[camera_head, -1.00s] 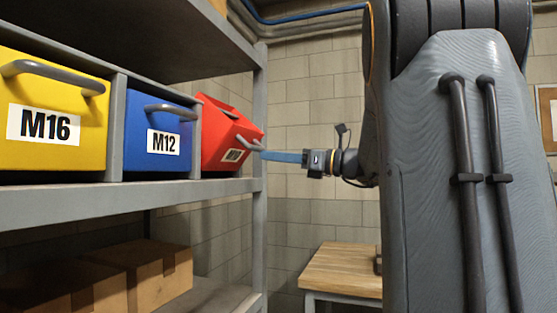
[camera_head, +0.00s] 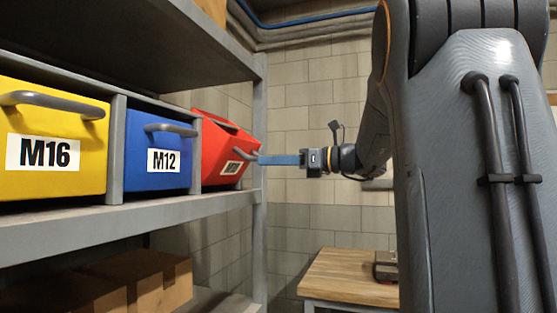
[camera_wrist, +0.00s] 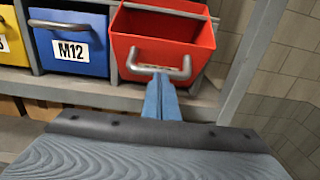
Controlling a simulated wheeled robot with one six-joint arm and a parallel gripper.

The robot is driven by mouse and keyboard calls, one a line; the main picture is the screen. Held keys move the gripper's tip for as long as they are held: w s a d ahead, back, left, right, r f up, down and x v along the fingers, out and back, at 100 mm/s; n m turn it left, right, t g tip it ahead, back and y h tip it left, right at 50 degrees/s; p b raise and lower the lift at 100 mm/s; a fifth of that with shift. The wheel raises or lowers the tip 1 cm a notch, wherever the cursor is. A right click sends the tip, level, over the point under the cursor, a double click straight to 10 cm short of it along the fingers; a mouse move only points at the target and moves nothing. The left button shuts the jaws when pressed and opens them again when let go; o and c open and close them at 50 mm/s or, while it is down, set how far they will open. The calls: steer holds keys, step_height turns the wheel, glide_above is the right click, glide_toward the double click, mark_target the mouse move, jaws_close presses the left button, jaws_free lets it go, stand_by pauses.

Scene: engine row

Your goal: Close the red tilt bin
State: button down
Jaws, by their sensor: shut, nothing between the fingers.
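The red tilt bin (camera_head: 222,150) is at the right end of the shelf row, tipped outward with its top open. In the wrist view the open red bin (camera_wrist: 165,40) shows part of its inside. Its grey handle (camera_wrist: 158,68) is on the front face. My gripper (camera_head: 262,159) is shut and empty, its blue fingers pointing left at the handle. In the wrist view my gripper's tips (camera_wrist: 158,80) overlap the middle of the handle; I cannot tell whether they touch it.
The blue M12 bin (camera_head: 158,150) and yellow M16 bin (camera_head: 50,140) sit upright to the left. A shelf post (camera_head: 259,210) stands close beside the red bin. Cardboard boxes (camera_head: 135,275) are below. A wooden-topped table (camera_head: 345,277) stands behind.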

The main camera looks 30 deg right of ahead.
mark_target(247, 145)
steer(key=shift+w+a+r+p, duration=0.4)
steer(key=shift+r+p, duration=0.25)
steer(key=shift+r, duration=0.1)
steer(key=shift+w+a+r+p, duration=0.4)
steer(key=shift+r+p, duration=0.2)
steer(key=shift+r, duration=0.2)
steer(key=shift+w+a+r+p, duration=0.3)
steer(key=shift+w+r+p, duration=0.1)
steer(key=shift+r+p, duration=0.3)
steer(key=shift+w+a+r+p, duration=0.7)
steer(key=shift+w+a+r, duration=0.25)
steer(key=shift+w+r, duration=0.2)
